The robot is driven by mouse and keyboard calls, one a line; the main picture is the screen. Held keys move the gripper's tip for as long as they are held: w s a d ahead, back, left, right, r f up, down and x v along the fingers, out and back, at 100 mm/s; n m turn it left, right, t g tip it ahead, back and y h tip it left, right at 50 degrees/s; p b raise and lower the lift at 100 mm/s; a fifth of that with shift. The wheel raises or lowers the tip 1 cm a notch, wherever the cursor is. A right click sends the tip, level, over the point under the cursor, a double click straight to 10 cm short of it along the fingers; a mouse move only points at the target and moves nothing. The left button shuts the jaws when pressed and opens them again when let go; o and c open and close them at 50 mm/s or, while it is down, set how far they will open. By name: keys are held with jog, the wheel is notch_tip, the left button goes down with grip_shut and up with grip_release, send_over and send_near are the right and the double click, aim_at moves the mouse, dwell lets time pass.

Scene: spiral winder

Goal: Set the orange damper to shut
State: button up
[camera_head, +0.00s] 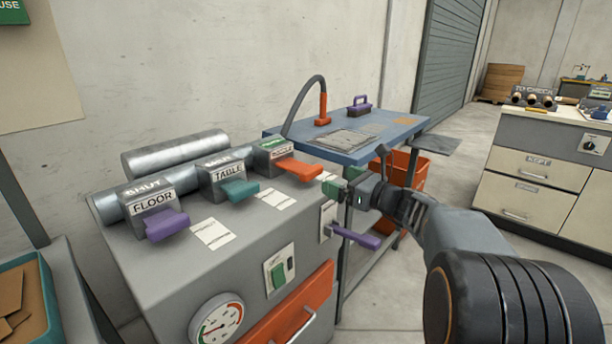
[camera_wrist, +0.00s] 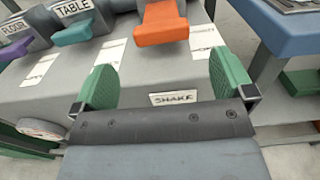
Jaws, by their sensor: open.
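The orange damper (camera_head: 298,168) is a flat orange handle sticking out of a grey block with a green label, rightmost of three on the grey cabinet. It also shows in the wrist view (camera_wrist: 162,24), at the top centre. My gripper (camera_head: 343,183) is just right of the orange handle in the head view. In the wrist view my gripper (camera_wrist: 168,80) has its two green pads wide apart with nothing between them. The orange handle is beyond the pads, apart from them. The lettering on its block is too small to read surely.
Beside it are a teal handle (camera_head: 239,190) on the TABLE block and a purple handle (camera_head: 166,224) on the FLOOR block. A purple lever (camera_head: 356,237) juts from the cabinet's side below my gripper. A blue table (camera_head: 372,150) stands behind, with an orange bin (camera_head: 413,170).

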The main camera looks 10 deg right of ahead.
aim_at(308, 168)
jog(key=b+x, duration=0.2)
jog(key=x, duration=1)
jog(key=shift+s, duration=0.1)
jog(key=shift+c, duration=0.2)
